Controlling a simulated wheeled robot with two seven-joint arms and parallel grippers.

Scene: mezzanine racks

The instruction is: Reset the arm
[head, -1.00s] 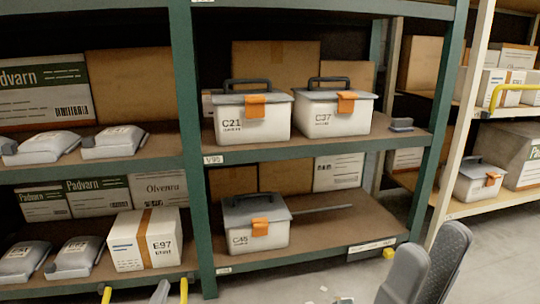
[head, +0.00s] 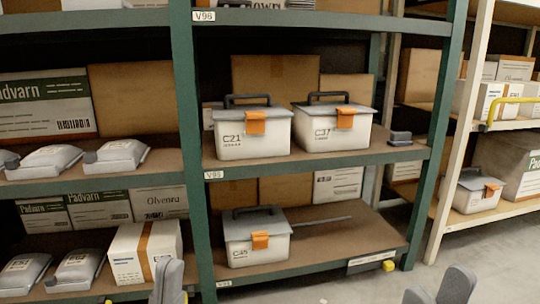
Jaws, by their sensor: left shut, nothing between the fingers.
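My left gripper (head: 168,281) rises from the bottom edge left of centre, in front of the lower shelf and just right of the E97 carton (head: 127,254). Its grey fingers are together with nothing between them. My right gripper (head: 438,287) is at the bottom right, over the floor in front of the rack. Its two grey fingertips stand apart, with nothing seen between them. The lower parts of both grippers are cut off by the frame.
The green rack's upper shelf holds lidded bins C21 (head: 252,134) and C37 (head: 333,126). Bin C45 (head: 257,239) stands on the lower shelf. Grey bags (head: 117,154) lie at left. A cream rack (head: 455,130) stands at right. Floor (head: 350,290) is free in front.

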